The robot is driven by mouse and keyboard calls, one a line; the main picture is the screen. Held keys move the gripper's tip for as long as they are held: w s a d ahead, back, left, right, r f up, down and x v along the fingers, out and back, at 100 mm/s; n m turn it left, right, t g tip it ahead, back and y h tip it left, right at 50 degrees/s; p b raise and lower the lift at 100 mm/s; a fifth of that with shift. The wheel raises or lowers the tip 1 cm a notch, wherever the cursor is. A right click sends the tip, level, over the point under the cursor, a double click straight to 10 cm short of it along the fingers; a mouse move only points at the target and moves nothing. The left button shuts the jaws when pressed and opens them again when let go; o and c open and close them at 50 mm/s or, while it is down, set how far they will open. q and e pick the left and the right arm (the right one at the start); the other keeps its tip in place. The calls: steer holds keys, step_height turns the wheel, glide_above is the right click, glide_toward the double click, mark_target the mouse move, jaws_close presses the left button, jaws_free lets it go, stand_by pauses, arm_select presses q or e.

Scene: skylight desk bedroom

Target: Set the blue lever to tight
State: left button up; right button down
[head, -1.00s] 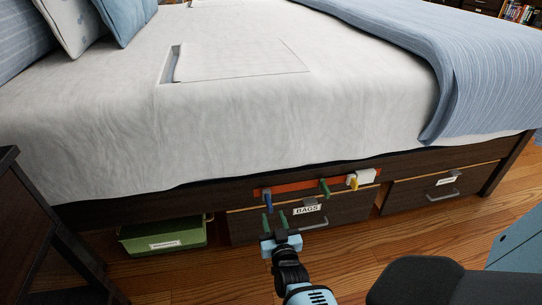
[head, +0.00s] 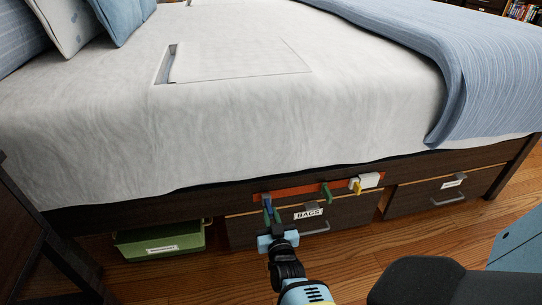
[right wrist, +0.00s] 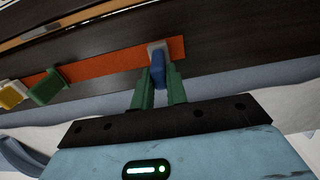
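The blue lever (head: 267,202) is on the left end of an orange strip (head: 296,193) along the dark bed rail. In the right wrist view the blue lever (right wrist: 158,74) stands out from a pale mount, between my two green fingers. My right gripper (head: 273,215) is at the lever, with a finger on each side. In the wrist view the fingers (right wrist: 159,88) look close against its sides, so the gripper appears shut on it. No marking for "tight" can be read. My left gripper is not in view.
A green lever (head: 326,191) and a yellow lever (head: 357,187) by a white block (head: 370,180) sit farther right on the strip. Below are a drawer labelled BAGS (head: 345,212) with a handle and a green bin (head: 160,240). The wooden floor in front is clear.

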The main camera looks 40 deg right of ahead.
steer(key=shift+s+d+y, duration=0.1)
steer(key=shift+y, duration=0.2)
steer(key=n+y, duration=0.1)
steer(key=d+n+t+y, duration=0.1)
steer(key=n+t+y+p, duration=0.1)
steer(key=shift+s+d+y, duration=0.3)
steer(key=shift+d+y, duration=0.05)
steer(key=shift+y, duration=0.05)
steer(key=shift+w+d+n+g+y+b, duration=0.2)
steer(key=shift+d+n+y+b, duration=0.95)
steer(key=shift+y, duration=1.2)
steer(key=shift+w+d+n+g+y+b, duration=0.1)
steer(key=shift+d+n+g+y+b, duration=0.4)
steer(key=shift+n+y+b, duration=1.25)
steer(key=shift+w+d+n+g+y+b, duration=0.1)
steer(key=shift+d+n+y+b, duration=0.8)
steer(key=shift+n+y, duration=1.5)
steer(key=shift+d+m+y, duration=0.15)
steer(key=shift+m+y, duration=0.35)
steer(key=shift+y, duration=0.2)
steer(key=shift+r, duration=0.1)
steer(key=c, duration=1.4)
jaws_free()
